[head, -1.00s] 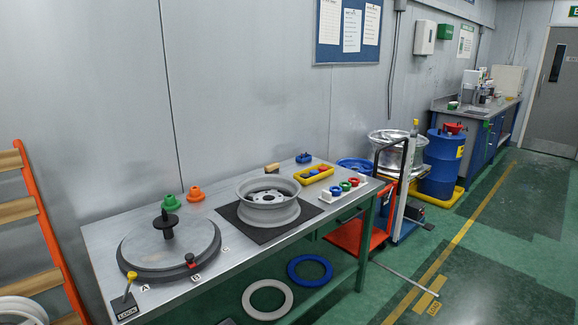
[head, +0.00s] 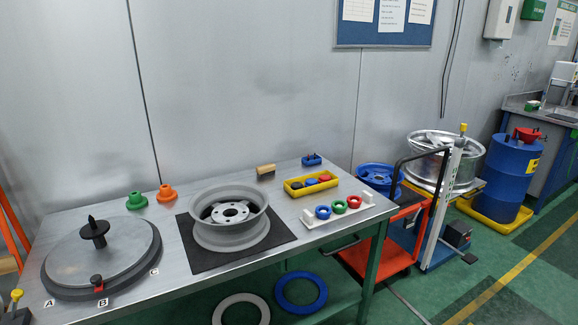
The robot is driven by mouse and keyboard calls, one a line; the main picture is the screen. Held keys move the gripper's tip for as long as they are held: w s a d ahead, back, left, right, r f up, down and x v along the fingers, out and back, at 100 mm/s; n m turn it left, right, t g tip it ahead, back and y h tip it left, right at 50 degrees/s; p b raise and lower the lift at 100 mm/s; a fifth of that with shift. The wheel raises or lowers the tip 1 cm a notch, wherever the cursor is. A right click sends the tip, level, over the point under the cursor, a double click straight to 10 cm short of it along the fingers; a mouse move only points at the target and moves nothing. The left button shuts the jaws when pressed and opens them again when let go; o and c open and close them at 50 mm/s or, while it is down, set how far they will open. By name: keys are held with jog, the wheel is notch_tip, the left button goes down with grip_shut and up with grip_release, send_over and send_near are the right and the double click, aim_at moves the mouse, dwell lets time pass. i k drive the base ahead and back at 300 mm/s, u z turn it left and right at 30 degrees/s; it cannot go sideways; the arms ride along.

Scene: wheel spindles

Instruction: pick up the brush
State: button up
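The brush (head: 266,170) looks like a small block with a tan wooden body and a darker part. It lies near the back edge of the metal workbench (head: 318,240), behind the silver wheel rim and left of the yellow tray. It is small in the head view, so its bristles cannot be made out clearly. Nothing is seen touching it. My gripper is not in view.
The wheel rim (head: 231,218) stands on a black mat (head: 193,259). Right of the brush are a yellow tray (head: 312,188) with coloured pieces and a white ring holder (head: 338,212). Orange (head: 167,194) and green (head: 136,201) cones stand left. A red cart (head: 376,254) stands beyond the bench's right end.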

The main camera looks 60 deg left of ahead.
aim_at(263, 171)
jog(key=i, duration=0.95)
jog(key=u, duration=1.65)
